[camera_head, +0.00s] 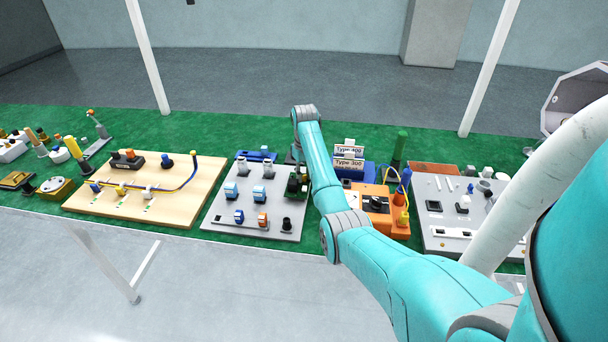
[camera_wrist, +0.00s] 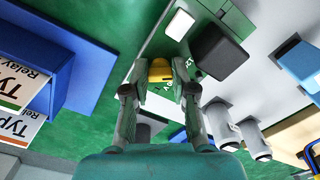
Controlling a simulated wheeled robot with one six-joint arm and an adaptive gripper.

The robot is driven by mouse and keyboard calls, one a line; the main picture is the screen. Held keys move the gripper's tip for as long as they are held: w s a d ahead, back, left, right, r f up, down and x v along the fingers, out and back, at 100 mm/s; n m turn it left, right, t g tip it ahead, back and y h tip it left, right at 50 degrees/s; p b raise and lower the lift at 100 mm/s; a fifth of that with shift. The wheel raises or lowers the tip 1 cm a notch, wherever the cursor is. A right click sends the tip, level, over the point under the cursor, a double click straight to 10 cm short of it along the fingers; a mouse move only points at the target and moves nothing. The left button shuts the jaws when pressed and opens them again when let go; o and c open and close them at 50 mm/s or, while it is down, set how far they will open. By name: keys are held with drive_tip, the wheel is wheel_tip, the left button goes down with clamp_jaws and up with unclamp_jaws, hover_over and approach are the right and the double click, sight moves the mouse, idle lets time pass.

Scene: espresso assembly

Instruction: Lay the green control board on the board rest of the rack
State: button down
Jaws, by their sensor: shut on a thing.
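The green control board (camera_wrist: 200,62) carries a black block, a white part and a yellow part in the wrist view. My gripper (camera_wrist: 161,76) is shut on it, with its two fingers around the yellow part. In the head view the board (camera_head: 304,186) shows below my wrist, over the right part of a grey plate (camera_head: 222,217). My fingertips are mostly hidden there. I cannot tell whether the board touches the plate, and I cannot make out which part is the board rest.
Blue-and-white parts (camera_head: 231,191) stand on the grey plate. A blue holder with Type labels (camera_head: 349,152) and an orange unit (camera_head: 377,208) stand right of my arm. A wooden board with a cable (camera_head: 180,207) lies left. Another grey panel (camera_head: 447,218) is further right.

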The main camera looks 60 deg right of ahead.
drive_tip(key=c, duration=0.9)
unclamp_jaws()
drive_tip(key=shift+o, duration=0.2)
drive_tip(key=shift+r, duration=3.05)
